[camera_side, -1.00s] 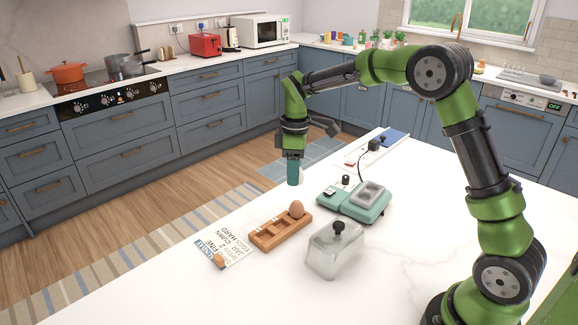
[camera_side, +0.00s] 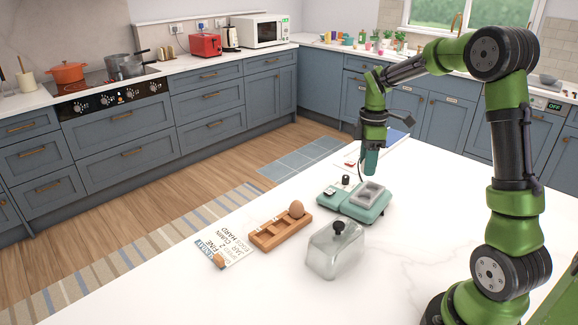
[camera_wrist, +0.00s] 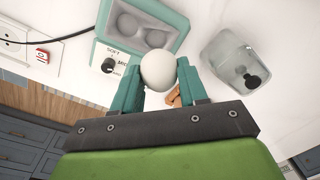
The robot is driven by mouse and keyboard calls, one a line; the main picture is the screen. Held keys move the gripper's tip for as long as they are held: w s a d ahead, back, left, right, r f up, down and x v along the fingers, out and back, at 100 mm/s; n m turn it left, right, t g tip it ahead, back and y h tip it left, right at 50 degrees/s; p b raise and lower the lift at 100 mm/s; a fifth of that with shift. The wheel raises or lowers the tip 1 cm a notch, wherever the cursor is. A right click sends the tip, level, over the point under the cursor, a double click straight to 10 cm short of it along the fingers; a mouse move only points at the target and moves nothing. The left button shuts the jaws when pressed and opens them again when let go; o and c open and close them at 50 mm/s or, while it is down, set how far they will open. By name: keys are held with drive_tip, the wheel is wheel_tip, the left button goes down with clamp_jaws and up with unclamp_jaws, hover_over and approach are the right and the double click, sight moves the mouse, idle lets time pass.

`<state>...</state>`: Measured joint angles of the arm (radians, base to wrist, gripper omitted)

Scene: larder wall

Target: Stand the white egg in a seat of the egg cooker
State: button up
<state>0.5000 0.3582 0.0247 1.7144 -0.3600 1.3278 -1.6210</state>
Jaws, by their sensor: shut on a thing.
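My gripper (camera_side: 371,162) points down over the far side of the teal egg cooker (camera_side: 352,212) in the side view. In the wrist view the teal fingers of my gripper (camera_wrist: 160,82) are shut on the white egg (camera_wrist: 158,70), and the egg shows between their tips. In the side view I cannot make out the egg clearly. The egg cooker (camera_wrist: 182,34) lies beyond the egg in the wrist view, with rounded grey seats (camera_wrist: 155,38) that look empty. A dial (camera_wrist: 108,65) marked SOFT is on its near side.
A clear lid with a black knob (camera_side: 335,256) stands in front of the cooker. A wooden rack (camera_side: 270,236) holds a brown egg (camera_side: 296,208), beside a printed card (camera_side: 232,248). A dark cord and white socket panel (camera_wrist: 28,40) lie left in the wrist view.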

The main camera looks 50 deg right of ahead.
sight(364, 185)
drive_tip(key=shift+f, duration=3.85)
drive_tip(key=o, duration=0.9)
